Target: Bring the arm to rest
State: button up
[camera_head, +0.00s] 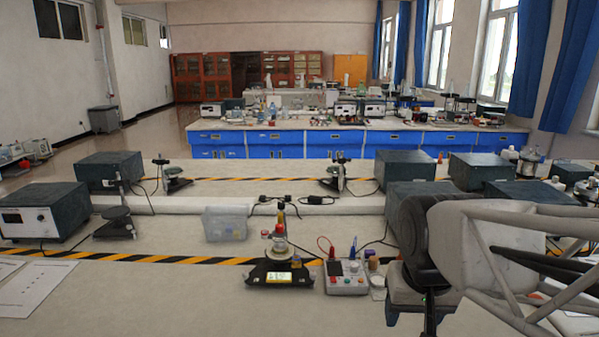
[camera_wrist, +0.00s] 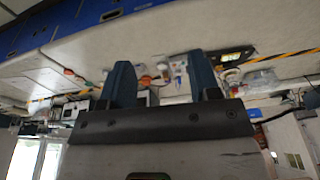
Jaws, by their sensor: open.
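My arm (camera_head: 480,245) is raised at the right of the head view, in front of the bench. My gripper (camera_wrist: 163,78) shows in the wrist view as two dark blue fingers, spread apart with nothing held between them. Past the fingers, the bench top with its instruments appears upside down and some way off. In the head view the fingertips are hard to make out against the dark wrist. The arm hides part of the bench's right side.
A black scale with a yellow display (camera_head: 279,275) and a white control box (camera_head: 345,277) stand just left of my arm. A clear plastic bin (camera_head: 225,223) is farther left. Dark instrument boxes (camera_head: 412,215) stand behind the arm. The front left bench top (camera_head: 160,290) is mostly clear.

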jog(key=s+f, duration=0.2)
jog(key=s, duration=0.3)
jog(key=shift+s+d+f+n, duration=0.3)
jog(key=shift+d+f+n, duration=0.05)
jog(key=shift+d+n, duration=0.1)
dwell(0.8)
